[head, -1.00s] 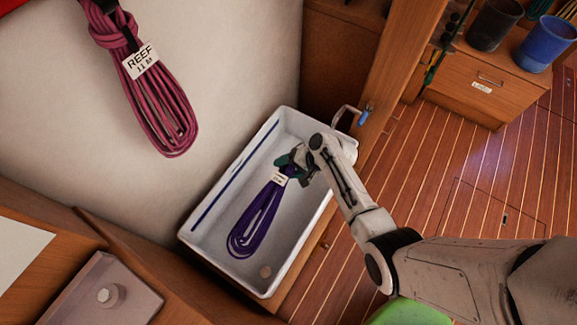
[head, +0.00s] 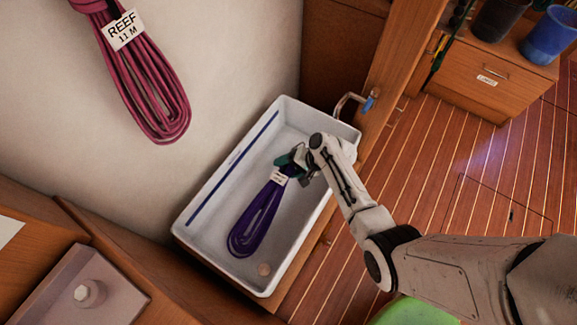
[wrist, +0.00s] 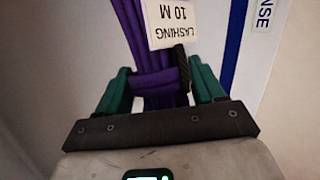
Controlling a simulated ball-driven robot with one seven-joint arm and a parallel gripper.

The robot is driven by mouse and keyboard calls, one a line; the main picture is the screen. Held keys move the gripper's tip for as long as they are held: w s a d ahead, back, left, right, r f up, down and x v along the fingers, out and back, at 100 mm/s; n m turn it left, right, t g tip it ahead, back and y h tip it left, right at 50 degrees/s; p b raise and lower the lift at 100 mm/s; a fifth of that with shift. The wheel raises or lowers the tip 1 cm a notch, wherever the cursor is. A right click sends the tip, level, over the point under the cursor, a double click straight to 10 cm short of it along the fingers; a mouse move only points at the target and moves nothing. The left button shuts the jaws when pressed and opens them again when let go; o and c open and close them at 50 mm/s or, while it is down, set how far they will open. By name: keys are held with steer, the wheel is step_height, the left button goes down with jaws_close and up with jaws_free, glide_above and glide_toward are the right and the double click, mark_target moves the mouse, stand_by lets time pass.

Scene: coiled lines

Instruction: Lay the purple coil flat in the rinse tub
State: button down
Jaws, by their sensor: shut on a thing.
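The purple coil (head: 256,218) is inside the white rinse tub (head: 207,240) in the head view, its loop end toward the tub's lower end. My gripper (head: 291,160) is shut on its bound upper end. In the wrist view the green fingers (wrist: 155,92) stand on both sides of the purple wraps (wrist: 158,82). A white tag (wrist: 172,22) on the coil reads LASHING 10 M. I cannot tell whether the coil touches the tub floor. The part between the fingers is partly hidden.
A magenta coil tagged REEF 11 M (head: 150,88) hangs on the pale wall at upper left. A tap (head: 347,102) stands at the tub's far end. A blue bucket (head: 549,38) and a dark one stand on a cabinet at upper right.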

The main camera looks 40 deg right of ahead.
steer(key=shift+c, duration=0.2)
jaws_free()
steer(key=p+v, duration=0.2)
steer(key=v, duration=0.8)
steer(key=shift+s+d+r, duration=0.15)
steer(key=shift+s+r, duration=0.05)
steer(key=shift+r, duration=0.1)
steer(key=s+a+r+n+g+h, duration=0.1)
steer(key=s+a+r+n+h, duration=0.1)
steer(key=s+a+r+n, duration=0.3)
steer(key=s+r+n+h, duration=0.1)
steer(key=r+n, duration=0.2)
steer(key=r, duration=0.4)
steer(key=s+a+r+n+g+h, duration=0.1)
steer(key=s+a+r+n+h, duration=0.15)
steer(key=r, duration=0.35)
steer(key=s+d+f+g+p, duration=0.1)
steer(key=s+f+g, duration=0.3)
steer(key=s, duration=0.7)
steer(key=shift+s+n+p, duration=0.3)
steer(key=shift+n+p, duration=0.05)
